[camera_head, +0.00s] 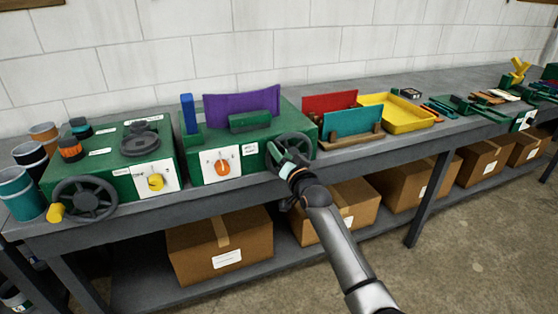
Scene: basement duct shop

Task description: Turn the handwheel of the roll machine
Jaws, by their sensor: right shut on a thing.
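A green machine (190,150) with a curved purple sheet (242,104), a blue upright piece and an orange knob stands mid-bench. Its dark handwheel (306,138) is on the right of its front. My right gripper (276,154) is at the left edge of this handwheel and shut on it; the fingers hide the exact part held. A second green machine (110,139) at the left has its own dark handwheel (84,199) with a yellow grip (56,212). No label readable here tells which is the roll machine. My left gripper is out of view.
A rack (350,141) with red and teal sheets and a yellow tray (405,117) stand right of the middle machine. Cans (19,192) stand at the bench's left end. Cardboard boxes (220,245) fill the lower shelf. The floor in front is clear.

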